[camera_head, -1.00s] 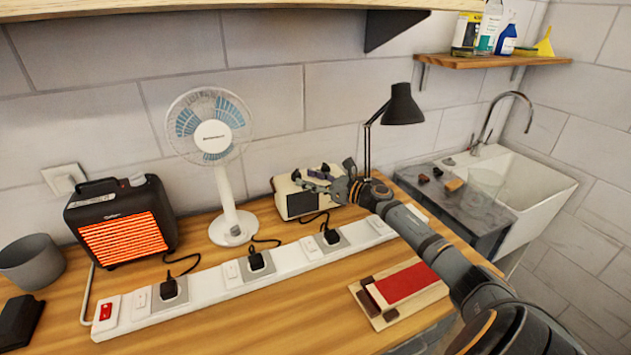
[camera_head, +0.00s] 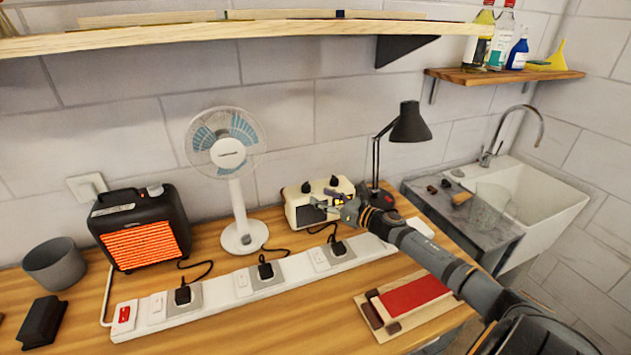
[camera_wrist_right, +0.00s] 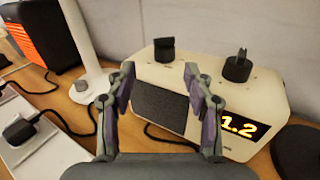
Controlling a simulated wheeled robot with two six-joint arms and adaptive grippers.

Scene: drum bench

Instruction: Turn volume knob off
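A cream radio (camera_head: 295,213) with a dark speaker front stands at the back of the bench. It also shows in the right wrist view (camera_wrist_right: 262,93), with a lit display reading 1.2. Two black knobs sit on its top: a left knob (camera_wrist_right: 164,50) and a right knob (camera_wrist_right: 238,66). I cannot tell which one is the volume knob. My right gripper (camera_wrist_right: 159,75) is open and empty, its fingers spread in front of the radio's face. In the head view the right gripper (camera_head: 328,203) partly covers the radio's right front. My left gripper is not in view.
A white power strip (camera_head: 213,300) with several plugs runs along the bench in front of the radio. A fan (camera_head: 228,153) stands left of it, a black lamp (camera_head: 408,127) right. A glowing heater (camera_head: 140,228) is farther left. A red-topped block (camera_head: 412,295) lies near the front.

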